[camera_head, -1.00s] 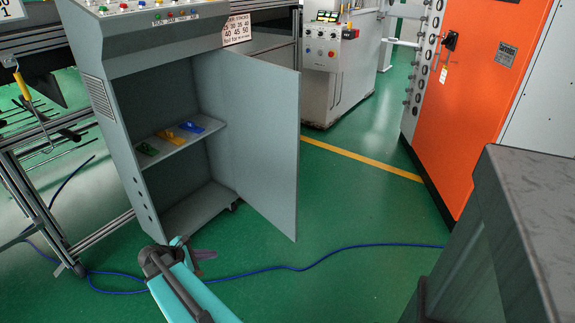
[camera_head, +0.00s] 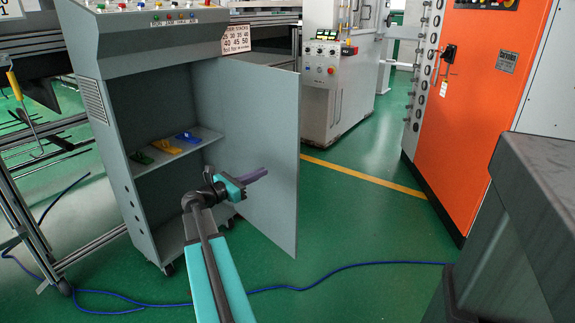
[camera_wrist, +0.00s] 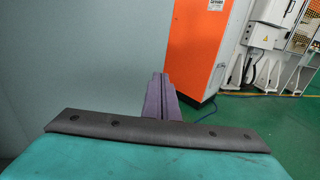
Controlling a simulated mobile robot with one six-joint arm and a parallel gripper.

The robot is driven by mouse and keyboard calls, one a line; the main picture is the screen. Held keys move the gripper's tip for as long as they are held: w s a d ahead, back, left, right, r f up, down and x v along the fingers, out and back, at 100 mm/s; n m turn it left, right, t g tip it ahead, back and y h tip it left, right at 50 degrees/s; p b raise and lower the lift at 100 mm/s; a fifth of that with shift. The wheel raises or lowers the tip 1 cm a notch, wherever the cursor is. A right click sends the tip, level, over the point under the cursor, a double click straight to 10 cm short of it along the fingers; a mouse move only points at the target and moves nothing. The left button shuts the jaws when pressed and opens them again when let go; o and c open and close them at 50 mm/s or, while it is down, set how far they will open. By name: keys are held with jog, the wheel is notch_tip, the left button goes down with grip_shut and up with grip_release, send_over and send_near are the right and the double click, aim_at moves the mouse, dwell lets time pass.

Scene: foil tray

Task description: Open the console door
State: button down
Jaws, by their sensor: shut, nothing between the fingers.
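The grey console (camera_head: 125,150) stands at the left with its door (camera_head: 262,150) swung wide open to the right, showing the inside. My gripper (camera_head: 262,173), with purple fingers, is shut and empty. In the head view it overlaps the inner face of the door; whether it touches cannot be told. In the wrist view my gripper (camera_wrist: 161,80) points past a flat grey-blue panel, likely the door (camera_wrist: 80,60), filling the left side. The door's handle is not visible.
A shelf (camera_head: 200,140) inside the console holds green, yellow and blue items. An orange cabinet (camera_head: 470,110) stands to the right, and a dark grey block (camera_head: 545,165) is at front right. A blue cable (camera_head: 340,268) crosses the green floor.

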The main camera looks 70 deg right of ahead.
jog(key=shift+d, duration=0.1)
jog(key=b, duration=0.4)
send_near(294, 158)
jog(key=x, duration=0.6)
jog(key=shift+s+d, duration=0.15)
jog(key=shift+s, duration=0.05)
dwell(0.4)
